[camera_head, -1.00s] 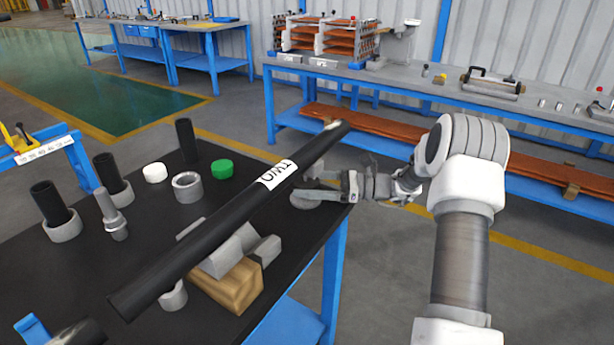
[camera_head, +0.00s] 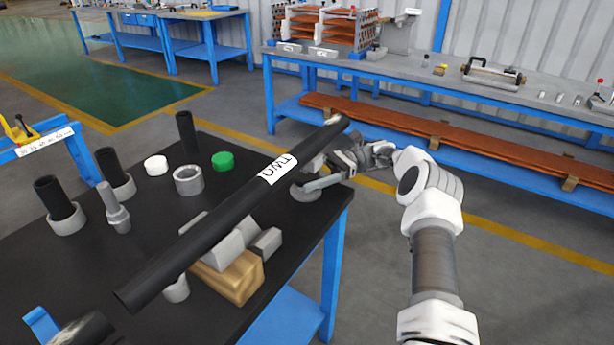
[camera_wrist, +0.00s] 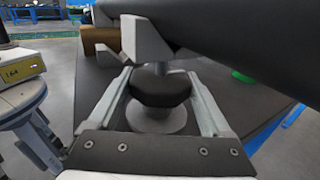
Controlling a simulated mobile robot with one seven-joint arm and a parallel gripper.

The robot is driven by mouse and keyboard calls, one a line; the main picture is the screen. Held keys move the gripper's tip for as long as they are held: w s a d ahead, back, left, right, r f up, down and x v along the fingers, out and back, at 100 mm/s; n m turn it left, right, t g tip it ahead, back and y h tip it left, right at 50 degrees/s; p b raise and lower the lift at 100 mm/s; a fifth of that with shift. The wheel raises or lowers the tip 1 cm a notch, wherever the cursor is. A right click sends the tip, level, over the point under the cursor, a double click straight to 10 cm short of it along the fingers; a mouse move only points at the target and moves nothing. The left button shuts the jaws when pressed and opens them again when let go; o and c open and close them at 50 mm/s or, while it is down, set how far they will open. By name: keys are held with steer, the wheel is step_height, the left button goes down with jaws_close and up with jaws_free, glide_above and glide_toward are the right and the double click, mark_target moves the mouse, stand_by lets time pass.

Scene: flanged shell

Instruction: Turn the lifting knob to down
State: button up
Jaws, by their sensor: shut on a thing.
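The lifting knob (camera_wrist: 160,92) is a dark, faceted knob on a stem above a round grey base (camera_wrist: 160,118). My gripper (camera_wrist: 158,82) has one finger on each side of it and is shut on it. In the head view my gripper (camera_head: 318,184) reaches in from the right, under the far end of a long black tube (camera_head: 230,215) labelled "OWT" upside down. The knob's grey base (camera_head: 304,193) shows there at the table's right edge. The knob itself is mostly hidden by the gripper and tube. A pale block (camera_wrist: 145,38) under the tube is just beyond the knob.
The black table (camera_head: 120,250) holds a wooden block (camera_head: 235,278), a grey ring (camera_head: 188,180), a green cap (camera_head: 223,161), a white cap (camera_head: 156,165) and several upright black tubes. The long tube passes close above my gripper. Open floor lies right of the table.

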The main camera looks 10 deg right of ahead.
steer(key=shift+n+g, duration=0.3)
steer(key=shift+g, duration=0.2)
steer(key=o, duration=1.2)
steer(key=shift+c, duration=0.2)
steer(key=shift+r, duration=0.1)
